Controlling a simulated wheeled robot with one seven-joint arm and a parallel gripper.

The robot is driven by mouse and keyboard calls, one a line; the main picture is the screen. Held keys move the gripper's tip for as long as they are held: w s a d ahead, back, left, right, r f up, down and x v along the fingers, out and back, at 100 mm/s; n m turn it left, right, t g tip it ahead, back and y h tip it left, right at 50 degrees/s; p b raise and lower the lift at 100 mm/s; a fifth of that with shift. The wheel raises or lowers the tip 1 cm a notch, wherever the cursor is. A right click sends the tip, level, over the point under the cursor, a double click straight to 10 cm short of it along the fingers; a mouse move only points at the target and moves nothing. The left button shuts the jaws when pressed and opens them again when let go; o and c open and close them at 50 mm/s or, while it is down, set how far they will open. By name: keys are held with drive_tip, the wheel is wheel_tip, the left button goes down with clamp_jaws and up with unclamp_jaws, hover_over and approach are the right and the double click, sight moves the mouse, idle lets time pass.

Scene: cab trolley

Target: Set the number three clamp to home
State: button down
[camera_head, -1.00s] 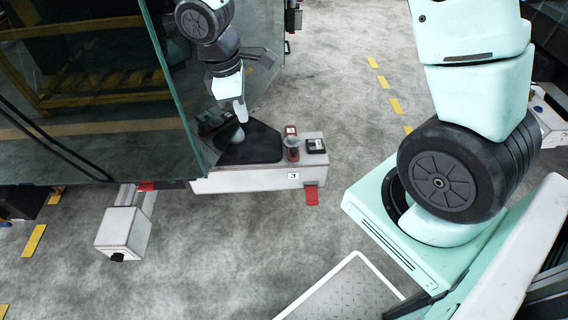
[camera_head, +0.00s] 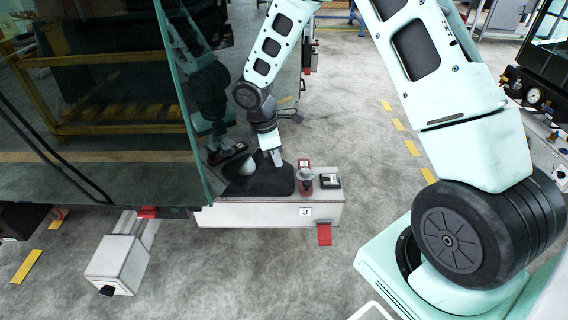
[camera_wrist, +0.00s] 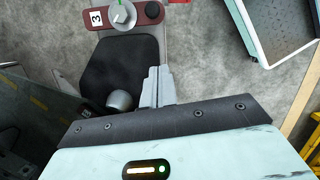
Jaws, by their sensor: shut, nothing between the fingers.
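The number three clamp is a pale block (camera_head: 255,215) with a "3" label (camera_head: 306,211). A black pad (camera_head: 258,187) lies on its top, with a rounded grey piece (camera_head: 246,165) at the pad's far side, by the glass. To the right of the pad, a grey knob (camera_head: 306,175) sits on a dark red plate; the knob also shows in the wrist view (camera_wrist: 120,14). My gripper (camera_head: 278,163) is shut and empty, pointing down over the pad's right part, apart from the knob. In the wrist view, my fingers (camera_wrist: 160,70) overlap the pad's edge. Contact with the pad cannot be told.
A large glass panel (camera_head: 120,100) stands left, close to the pad. A black box (camera_head: 330,181) sits right of the knob, and a red tab (camera_head: 324,234) sticks out at the block's front. Another white block (camera_head: 117,265) is at lower left.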

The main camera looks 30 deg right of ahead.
drive_tip(key=b+x, duration=0.2)
drive_tip(key=x, duration=0.7)
drive_tip(key=shift+s+a+b, duration=0.1)
drive_tip(key=shift+b, duration=0.3)
drive_tip(key=shift+s+d, duration=0.25)
drive_tip(key=shift+d, duration=0.35)
drive_tip(key=shift+s+d, duration=0.25)
drive_tip(key=shift+d, duration=0.35)
drive_tip(key=shift+s+d, duration=0.25)
drive_tip(key=shift+d, duration=0.3)
